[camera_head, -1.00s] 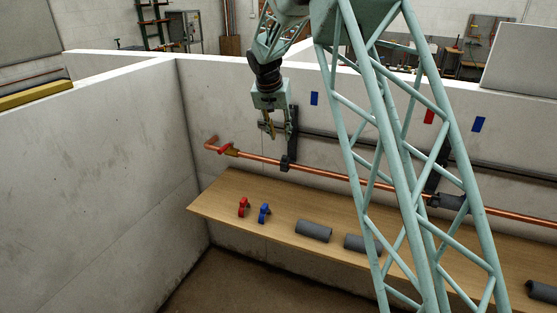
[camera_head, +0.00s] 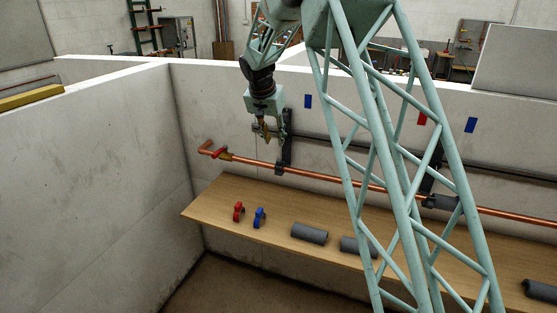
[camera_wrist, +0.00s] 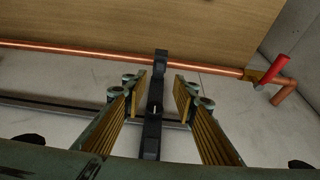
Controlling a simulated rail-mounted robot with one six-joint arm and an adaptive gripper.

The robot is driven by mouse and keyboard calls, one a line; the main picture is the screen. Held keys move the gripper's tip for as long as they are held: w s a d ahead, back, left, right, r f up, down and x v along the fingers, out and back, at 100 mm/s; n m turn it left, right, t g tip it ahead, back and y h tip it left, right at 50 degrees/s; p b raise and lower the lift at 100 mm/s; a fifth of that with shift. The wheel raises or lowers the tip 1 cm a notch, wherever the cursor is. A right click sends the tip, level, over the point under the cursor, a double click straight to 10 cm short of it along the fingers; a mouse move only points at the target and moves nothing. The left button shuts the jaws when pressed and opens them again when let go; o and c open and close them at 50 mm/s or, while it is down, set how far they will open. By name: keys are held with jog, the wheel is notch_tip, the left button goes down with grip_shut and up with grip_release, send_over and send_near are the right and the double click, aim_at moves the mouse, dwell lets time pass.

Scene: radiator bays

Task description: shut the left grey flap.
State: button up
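The left dark grey bracket (camera_head: 287,137) stands upright on the back wall, with a dark clamp piece (camera_head: 279,168) at the copper pipe below. I take the left grey flap to be part of this bracket; I cannot tell its exact angle. In the wrist view the dark bar (camera_wrist: 154,125) runs from the pipe clamp (camera_wrist: 160,62) towards me. My gripper (camera_head: 264,137) is at the upper part of the bracket. In the wrist view my gripper (camera_wrist: 160,88) is open, its fingers on either side of the bar with gaps showing, nothing held.
The copper pipe (camera_head: 340,183) runs along the wall above a wooden shelf (camera_head: 216,198). Red (camera_head: 238,211) and blue (camera_head: 259,217) valve pieces and grey tubes (camera_head: 309,233) sit on the shelf. A thin dark pipe (camera_head: 318,144) runs higher. A side wall (camera_head: 90,180) closes the left.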

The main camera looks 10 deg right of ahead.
aim_at(279, 160)
jog(key=x, duration=1.3)
jog(key=shift+a+f+b, duration=0.1)
jog(key=shift+b, duration=0.25)
jog(key=c, duration=0.8)
